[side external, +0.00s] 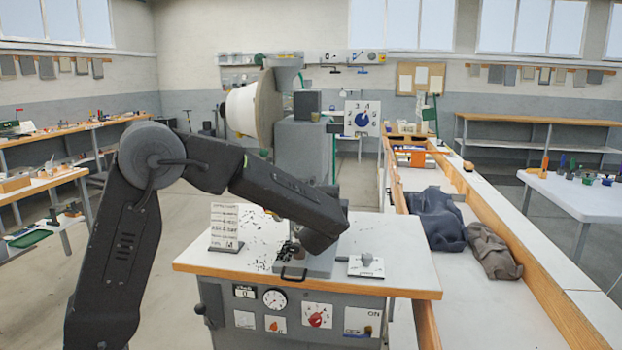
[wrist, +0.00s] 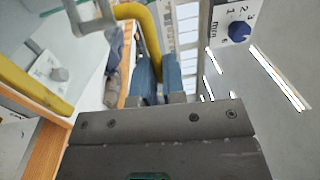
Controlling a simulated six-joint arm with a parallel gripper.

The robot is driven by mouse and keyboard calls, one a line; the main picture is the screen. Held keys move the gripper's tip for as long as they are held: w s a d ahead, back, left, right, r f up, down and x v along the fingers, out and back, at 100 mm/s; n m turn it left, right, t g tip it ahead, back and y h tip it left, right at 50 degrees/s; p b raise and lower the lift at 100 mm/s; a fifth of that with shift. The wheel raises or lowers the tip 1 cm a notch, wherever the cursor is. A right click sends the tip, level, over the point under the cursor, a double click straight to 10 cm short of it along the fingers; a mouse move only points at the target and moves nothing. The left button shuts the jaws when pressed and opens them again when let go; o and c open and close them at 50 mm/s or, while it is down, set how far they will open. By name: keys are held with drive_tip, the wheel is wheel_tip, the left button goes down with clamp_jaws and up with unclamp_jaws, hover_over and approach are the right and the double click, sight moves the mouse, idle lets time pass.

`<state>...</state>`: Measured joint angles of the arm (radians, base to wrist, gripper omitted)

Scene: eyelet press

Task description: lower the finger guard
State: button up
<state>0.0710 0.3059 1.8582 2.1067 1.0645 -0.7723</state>
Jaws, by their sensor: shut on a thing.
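In the wrist view, the two blue fingers of my gripper (wrist: 159,82) are shut on a curved yellow bar (wrist: 150,28). It appears to be part of the finger guard; the rest of the guard cannot be made out. In the side view, the grey press (side external: 302,150) stands at the back of the workbench, with a large cream and tan wheel or cone at its upper left. My arm reaches across the press front and hides my gripper, the guard and the work area.
A white sign (side external: 226,227) stands at the bench's left, among dark scattered bits. A small plate with a grey knob (side external: 367,264) lies at the front right. A numbered blue dial (side external: 362,118) is beside the press. Dark bags (side external: 437,219) lie on the right-hand bench.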

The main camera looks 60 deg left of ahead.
drive_tip(key=shift+w+a+f, duration=0.2)
drive_tip(key=shift+f, duration=0.75)
drive_tip(key=shift+w+a+f, duration=0.15)
drive_tip(key=shift+f, duration=0.8)
drive_tip(key=o, duration=0.7)
drive_tip(key=shift+s+d, duration=0.25)
drive_tip(key=shift+d, duration=0.95)
drive_tip(key=shift+s+d, duration=0.25)
drive_tip(key=shift+d, duration=0.9)
drive_tip(key=shift+s+d, duration=0.25)
drive_tip(key=shift+d, duration=0.95)
